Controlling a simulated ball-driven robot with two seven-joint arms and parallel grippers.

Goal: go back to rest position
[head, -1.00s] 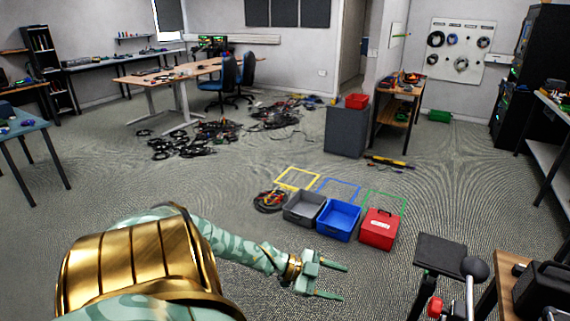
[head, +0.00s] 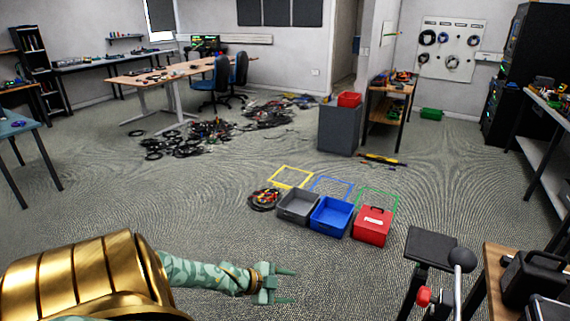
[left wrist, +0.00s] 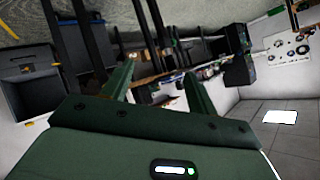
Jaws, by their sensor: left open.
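My left gripper (head: 287,286) is at the bottom middle of the head view, pointing right, with its two fingers apart and nothing between them. In the left wrist view its two green fingers (left wrist: 160,90) are spread over a tilted view of the room. My left arm comes in from the bottom left with a gold shoulder shell. My right gripper is in neither view.
A grey bin (head: 297,206), a blue bin (head: 331,216) and a red box (head: 372,226) stand on the floor ahead, with a coiled cable (head: 264,199) beside them. Cable piles (head: 190,138) lie near the wooden desk (head: 165,73). A wooden bench (head: 495,262) stands at the lower right.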

